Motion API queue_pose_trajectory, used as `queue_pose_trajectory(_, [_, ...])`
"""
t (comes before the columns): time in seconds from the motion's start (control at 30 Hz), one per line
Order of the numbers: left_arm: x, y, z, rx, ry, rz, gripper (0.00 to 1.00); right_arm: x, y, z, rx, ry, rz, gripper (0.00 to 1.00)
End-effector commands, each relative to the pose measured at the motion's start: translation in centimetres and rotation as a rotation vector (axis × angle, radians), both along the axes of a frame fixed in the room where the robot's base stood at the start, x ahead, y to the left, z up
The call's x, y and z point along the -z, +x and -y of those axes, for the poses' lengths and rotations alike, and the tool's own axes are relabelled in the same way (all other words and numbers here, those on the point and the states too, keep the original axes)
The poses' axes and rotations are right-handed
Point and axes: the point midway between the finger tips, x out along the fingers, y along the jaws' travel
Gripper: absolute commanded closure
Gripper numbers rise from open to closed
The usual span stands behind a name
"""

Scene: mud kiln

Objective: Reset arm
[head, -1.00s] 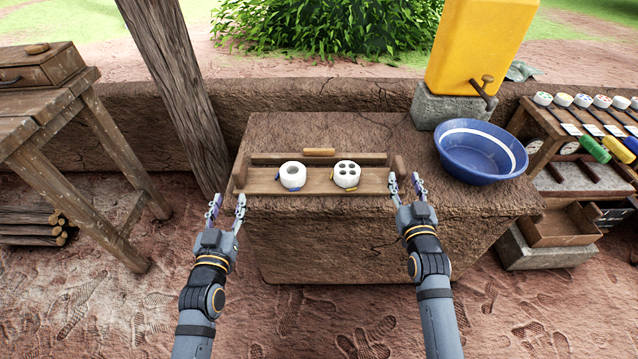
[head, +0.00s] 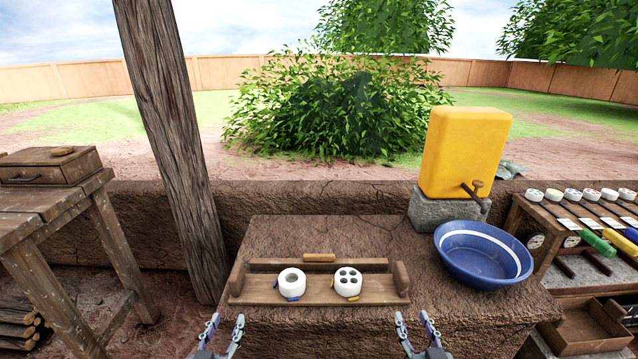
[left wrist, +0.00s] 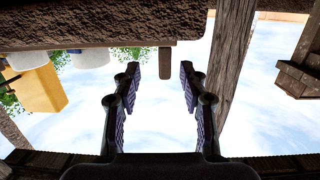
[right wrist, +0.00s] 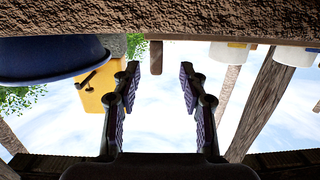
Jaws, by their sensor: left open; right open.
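My left gripper (head: 222,331) is at the lower left of the head view, in front of the mud bench's near edge. It is open and empty; its spread fingers also show in the left wrist view (left wrist: 160,88). My right gripper (head: 416,329) is at the lower right of the head view, also in front of the bench. It is open and empty, and its fingers show apart in the right wrist view (right wrist: 160,88). Both grippers are apart from the wooden tray. Most of both arms is below the head view's edge.
A wooden tray (head: 318,290) on the mud bench (head: 310,232) holds a white ring-shaped piece (head: 292,281) and a white piece with several holes (head: 347,282). A blue basin (head: 482,254) and yellow container (head: 463,150) are right. A wooden post (head: 172,140) stands left.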

Motion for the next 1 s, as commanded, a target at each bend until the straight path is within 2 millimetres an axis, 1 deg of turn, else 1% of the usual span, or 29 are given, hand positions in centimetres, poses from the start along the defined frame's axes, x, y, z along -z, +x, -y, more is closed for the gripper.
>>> queue_pose_trajectory(0.03, [2.3, -0.7, 0.3, 0.019, 0.002, -0.104, 0.57, 2.4, -0.7, -0.2, -0.016, -0.002, -0.104, 0.57])
queue_pose_trajectory(0.07, [3.9, -1.4, 0.5, 0.033, 0.002, -0.184, 0.57, 4.1, -1.4, -0.3, -0.027, -0.003, -0.185, 0.57])
queue_pose_trajectory(0.1, [6.1, -2.5, 0.6, 0.048, 0.005, -0.293, 0.57, 6.3, -2.5, -0.5, -0.040, -0.002, -0.295, 0.57])
queue_pose_trajectory(0.17, [9.0, -4.6, 0.8, 0.064, 0.006, -0.454, 0.57, 9.4, -4.6, -0.5, -0.053, -0.004, -0.456, 0.57])
queue_pose_trajectory(0.2, [10.6, -6.1, 0.7, 0.071, 0.007, -0.549, 0.57, 11.1, -6.1, -0.5, -0.059, -0.004, -0.550, 0.57])
queue_pose_trajectory(0.27, [12.6, -8.2, 0.6, 0.075, 0.012, -0.677, 0.57, 13.1, -8.2, -0.4, -0.065, -0.009, -0.677, 0.57])
queue_pose_trajectory(0.3, [13.7, -9.6, 0.5, 0.076, 0.013, -0.755, 0.57, 14.2, -9.6, -0.3, -0.066, -0.010, -0.755, 0.57])
queue_pose_trajectory(0.33, [14.4, -10.7, 0.4, 0.076, 0.014, -0.811, 0.57, 15.0, -10.7, -0.2, -0.066, -0.011, -0.810, 0.57])
queue_pose_trajectory(0.4, [15.7, -13.2, 0.1, 0.072, 0.018, -0.931, 0.57, 16.4, -13.2, 0.0, -0.065, -0.016, -0.932, 0.57])
queue_pose_trajectory(0.47, [16.6, -15.3, -0.2, 0.066, 0.023, -1.029, 0.57, 17.4, -15.3, 0.2, -0.062, -0.020, -1.030, 0.57])
queue_pose_trajectory(0.5, [17.1, -16.7, -0.4, 0.061, 0.028, -1.092, 0.57, 17.9, -16.7, 0.4, -0.059, -0.022, -1.093, 0.57])
queue_pose_trajectory(0.63, [18.1, -21.2, -1.2, 0.040, 0.039, -1.289, 0.57, 19.0, -21.2, 1.0, -0.046, -0.032, -1.289, 0.57])
queue_pose_trajectory(0.67, [17.8, -21.5, -1.3, 0.035, 0.038, -1.305, 0.57, 18.7, -21.5, 1.2, -0.042, -0.032, -1.305, 0.57])
queue_pose_trajectory(0.7, [17.9, -21.2, -1.5, 0.029, 0.038, -1.303, 0.57, 18.9, -21.2, 1.3, -0.036, -0.032, -1.303, 0.57])
queue_pose_trajectory(0.87, [20.0, -21.1, -2.3, 0.009, 0.041, -1.307, 0.57, 20.9, -21.1, 2.1, -0.016, -0.034, -1.307, 0.57])
queue_pose_trajectory(1.0, [21.7, -21.9, -3.1, -0.009, 0.046, -1.313, 0.57, 22.6, -21.9, 3.0, 0.004, -0.040, -1.313, 0.57])
